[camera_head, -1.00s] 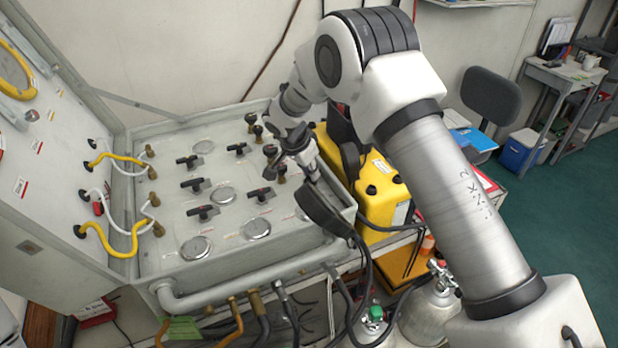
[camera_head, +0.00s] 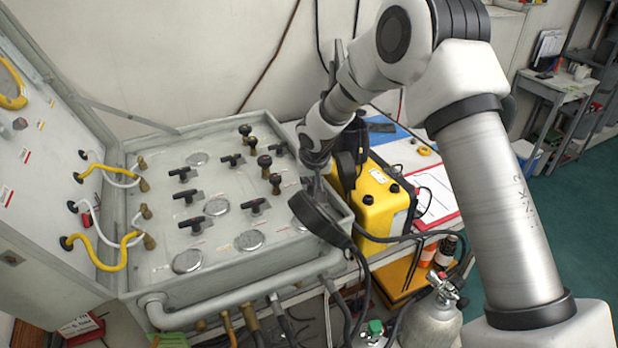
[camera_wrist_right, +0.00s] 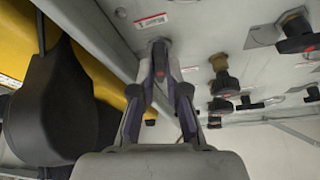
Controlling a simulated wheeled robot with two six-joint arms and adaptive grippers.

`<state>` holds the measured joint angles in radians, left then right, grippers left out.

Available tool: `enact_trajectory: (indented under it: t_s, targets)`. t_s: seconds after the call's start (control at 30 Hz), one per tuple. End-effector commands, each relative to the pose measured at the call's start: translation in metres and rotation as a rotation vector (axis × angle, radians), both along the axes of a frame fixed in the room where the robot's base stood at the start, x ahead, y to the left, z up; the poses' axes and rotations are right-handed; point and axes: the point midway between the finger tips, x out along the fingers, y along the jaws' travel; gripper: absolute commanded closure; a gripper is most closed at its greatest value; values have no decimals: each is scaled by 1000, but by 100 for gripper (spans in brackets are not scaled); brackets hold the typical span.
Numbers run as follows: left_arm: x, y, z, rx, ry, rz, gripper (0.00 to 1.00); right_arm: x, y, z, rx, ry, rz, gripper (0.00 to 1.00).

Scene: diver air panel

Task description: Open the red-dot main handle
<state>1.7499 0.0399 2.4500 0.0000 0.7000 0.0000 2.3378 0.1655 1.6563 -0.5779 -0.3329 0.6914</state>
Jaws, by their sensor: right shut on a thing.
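The main handle (camera_wrist_right: 160,62) is a dark lever with a red dot, on the pale grey panel. In the right wrist view it lies between the fingers of my right gripper (camera_wrist_right: 160,85), which is shut on it. In the head view my right gripper (camera_head: 312,187) is at the right end of the panel (camera_head: 165,240), and the gripper and wrist hide the handle there. The handle's exact angle is hard to judge. My left gripper is not in view.
Several black valve handles (camera_head: 195,224), knobs (camera_head: 274,184) and round gauges (camera_head: 250,240) crowd the panel left of my gripper. A yellow case (camera_head: 380,205) stands close on the right. The raised lid (camera_head: 30,210) with hoses is at the left.

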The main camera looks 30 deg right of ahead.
Motion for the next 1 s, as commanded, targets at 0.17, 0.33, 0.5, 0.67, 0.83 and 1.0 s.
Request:
enact_trajectory:
  t_s: [0.17, 0.33, 0.5, 0.67, 0.83, 1.0]
  targets:
    - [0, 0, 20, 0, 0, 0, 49, -4, -2, -1, 1, 14, 106, 100]
    - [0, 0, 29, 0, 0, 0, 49, -4, -2, -2, 0, 12, 175, 100]
    - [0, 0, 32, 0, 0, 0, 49, -4, -2, -4, 0, 11, 206, 100]
    - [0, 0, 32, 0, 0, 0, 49, -3, -2, -5, -1, 10, 214, 100]
    - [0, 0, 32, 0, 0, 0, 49, -3, -2, -4, 0, 10, 213, 100]
    - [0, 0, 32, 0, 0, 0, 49, -3, -2, -4, -1, 9, 213, 61]
